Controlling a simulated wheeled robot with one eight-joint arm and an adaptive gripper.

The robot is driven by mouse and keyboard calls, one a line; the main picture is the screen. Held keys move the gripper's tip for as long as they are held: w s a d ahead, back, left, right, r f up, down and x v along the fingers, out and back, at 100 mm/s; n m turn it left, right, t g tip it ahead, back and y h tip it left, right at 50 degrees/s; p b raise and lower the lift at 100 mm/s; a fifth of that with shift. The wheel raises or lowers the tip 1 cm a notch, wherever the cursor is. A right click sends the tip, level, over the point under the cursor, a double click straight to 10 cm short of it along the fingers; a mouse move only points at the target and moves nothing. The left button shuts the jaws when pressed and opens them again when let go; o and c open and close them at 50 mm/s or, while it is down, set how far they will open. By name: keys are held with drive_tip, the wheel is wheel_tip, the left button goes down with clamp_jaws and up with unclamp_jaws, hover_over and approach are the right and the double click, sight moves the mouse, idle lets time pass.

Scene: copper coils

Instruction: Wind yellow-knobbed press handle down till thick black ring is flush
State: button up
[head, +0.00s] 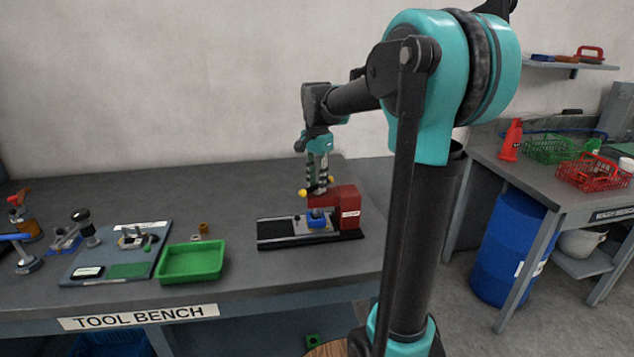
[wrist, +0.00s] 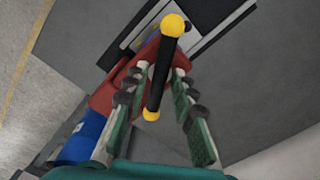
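The red press (head: 348,203) stands on the tool bench, with its black base rail (head: 280,240) running left. Its handle is a black bar (wrist: 160,75) with a large-looking yellow knob (wrist: 173,25) at one end and a smaller-looking one (wrist: 151,115) at the other. My gripper (head: 317,187) points down over the press. In the wrist view its green-padded fingers are apart on either side of the bar, with gaps visible. A blue part (head: 317,215) sits under the press head. I cannot make out the black ring.
A green tray (head: 192,263) lies left of the press, beside a grey-blue board (head: 108,268) with small fixtures. The bench front (head: 290,290) is clear. A blue barrel (head: 510,250) and a second bench with green and red baskets (head: 592,172) stand to the right.

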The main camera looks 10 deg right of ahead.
clamp_jaws()
drive_tip(key=shift+s+f+m, duration=0.1)
drive_tip(key=shift+m, duration=0.7)
drive_tip(key=shift+o, duration=2.4)
unclamp_jaws()
drive_tip(key=shift+r, duration=3.55)
